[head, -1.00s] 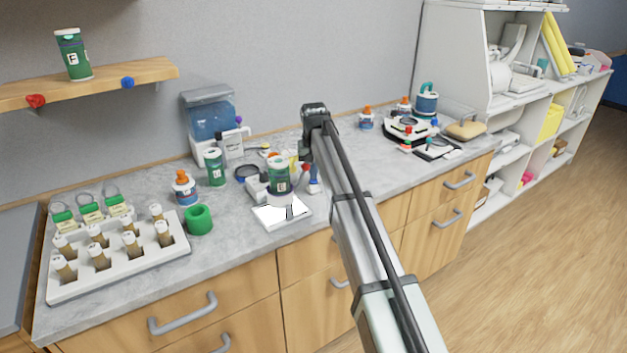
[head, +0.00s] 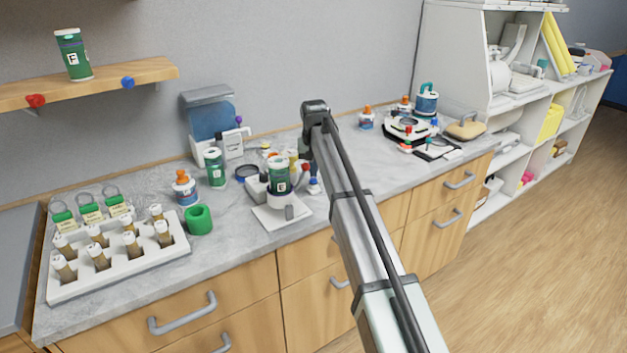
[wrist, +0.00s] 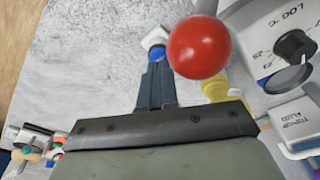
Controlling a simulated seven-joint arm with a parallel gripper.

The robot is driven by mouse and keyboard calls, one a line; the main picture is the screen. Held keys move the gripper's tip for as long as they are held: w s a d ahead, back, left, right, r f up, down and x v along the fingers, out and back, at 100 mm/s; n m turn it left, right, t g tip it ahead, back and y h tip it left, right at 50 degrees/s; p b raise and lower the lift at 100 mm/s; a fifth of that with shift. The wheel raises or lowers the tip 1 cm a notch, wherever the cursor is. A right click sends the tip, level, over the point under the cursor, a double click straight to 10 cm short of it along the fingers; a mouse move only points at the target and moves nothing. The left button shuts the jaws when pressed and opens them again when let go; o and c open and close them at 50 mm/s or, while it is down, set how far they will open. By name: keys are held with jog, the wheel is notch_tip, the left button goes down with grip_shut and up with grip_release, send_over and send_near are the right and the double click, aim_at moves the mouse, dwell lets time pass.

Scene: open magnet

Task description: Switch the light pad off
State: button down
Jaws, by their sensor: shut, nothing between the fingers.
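The light pad (head: 268,219) is a flat white slab near the counter's front edge in the head view. Its top looks dull and unlit. A green-labelled jar (head: 279,178) and a small grey block (head: 289,212) show over it. A red ball knob (head: 305,167) shows behind the pad, left of my arm; a red ball also shows large in the wrist view (wrist: 199,47). My gripper (wrist: 156,68) is shut and empty, its fingers left of the ball there; contact cannot be told. My arm hides the gripper in the head view.
A blue-and-white piece (wrist: 156,45) lies beyond my fingertips, and a yellow piece (wrist: 216,90) lies below the ball. A white box with a black knob (wrist: 295,46) is at the right. A vial rack (head: 118,255) and green ring (head: 199,220) stand left of the pad.

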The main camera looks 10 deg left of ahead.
aim_at(314, 180)
jog(key=shift+r, duration=2.8)
jog(key=shift+d, duration=0.1)
